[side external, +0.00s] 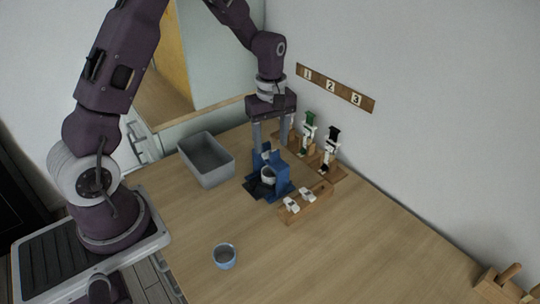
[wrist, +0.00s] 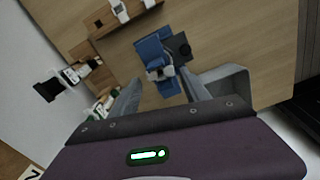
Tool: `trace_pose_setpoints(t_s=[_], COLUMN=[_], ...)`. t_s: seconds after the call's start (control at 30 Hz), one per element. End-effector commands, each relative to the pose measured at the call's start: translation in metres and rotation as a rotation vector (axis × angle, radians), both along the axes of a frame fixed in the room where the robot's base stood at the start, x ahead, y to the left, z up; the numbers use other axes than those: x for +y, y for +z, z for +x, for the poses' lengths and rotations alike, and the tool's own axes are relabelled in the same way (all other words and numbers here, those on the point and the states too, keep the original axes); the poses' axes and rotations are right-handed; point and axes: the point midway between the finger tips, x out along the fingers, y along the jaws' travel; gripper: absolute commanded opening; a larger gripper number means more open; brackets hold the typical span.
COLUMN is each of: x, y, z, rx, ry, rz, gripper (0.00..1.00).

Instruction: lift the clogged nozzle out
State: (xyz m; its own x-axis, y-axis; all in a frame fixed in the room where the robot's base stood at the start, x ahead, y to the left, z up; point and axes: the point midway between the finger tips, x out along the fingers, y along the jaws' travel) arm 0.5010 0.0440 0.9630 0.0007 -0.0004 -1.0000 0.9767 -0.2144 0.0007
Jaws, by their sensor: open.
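My gripper (side external: 271,148) points down over a blue stand (side external: 277,187), its two fingers apart and empty. In the wrist view the fingers (wrist: 164,82) stand on either side of the blue stand's near end (wrist: 148,48). A small white-and-grey piece (wrist: 160,73) sits on that end, between the fingers and apparently not gripped. It may be the nozzle, but it is too small to tell, and no clog shows. In the side view a pale round cup-like part (side external: 268,175) shows on the stand's front.
A wooden block (side external: 318,207) with two small white parts (side external: 292,204) lies right of the stand. Upright white tools with green (side external: 310,118) and black (side external: 333,132) tops stand behind, under a numbered board (side external: 335,87). A grey bin (side external: 207,160) is left. A blue cup (side external: 224,256) stands in front.

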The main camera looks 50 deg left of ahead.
Motion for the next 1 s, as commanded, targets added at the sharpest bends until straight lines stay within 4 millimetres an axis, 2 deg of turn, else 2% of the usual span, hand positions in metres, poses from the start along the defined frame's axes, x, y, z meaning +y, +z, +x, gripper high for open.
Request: trace_pose_setpoints(t_s=[1.0], x=[0.0], y=[-0.05], z=[0.0], rx=[0.001], ry=[0.0], rz=[0.0], gripper=[0.55])
